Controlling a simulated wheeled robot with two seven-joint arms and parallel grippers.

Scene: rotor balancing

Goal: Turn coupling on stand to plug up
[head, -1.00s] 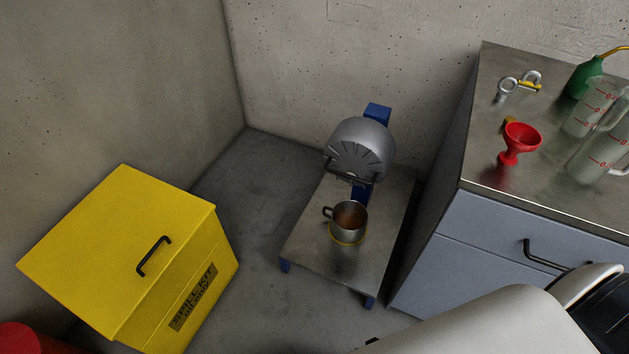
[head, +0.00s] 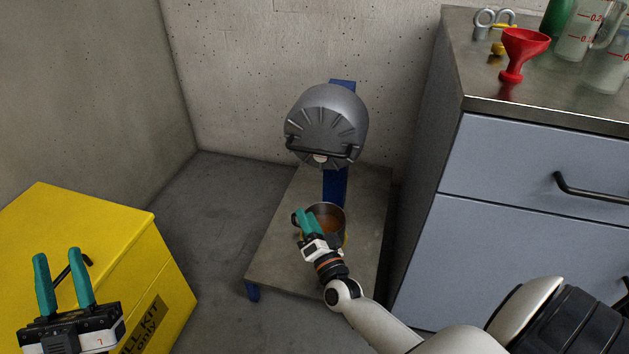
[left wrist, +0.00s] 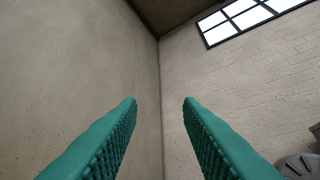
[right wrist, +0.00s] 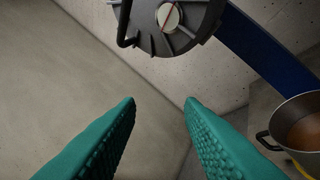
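The coupling (head: 326,120) is a grey ribbed drum on a blue stand (head: 335,187). In the right wrist view the plug (right wrist: 168,17) shows a red line, and the coupling (right wrist: 165,42) fills the top. My right gripper (head: 303,214) is open and empty, below the coupling and in front of the pot. My left gripper (head: 58,256) is open and empty, far left of the coupling; the coupling's edge (left wrist: 300,166) shows in its wrist view.
A metal pot (head: 327,219) of brown liquid stands on the stand's base plate (head: 275,235), under the coupling and close to my right gripper. A yellow spill-kit box (head: 150,262) is at left. A grey-blue cabinet (head: 500,165) with a red funnel (head: 525,48) stands at right.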

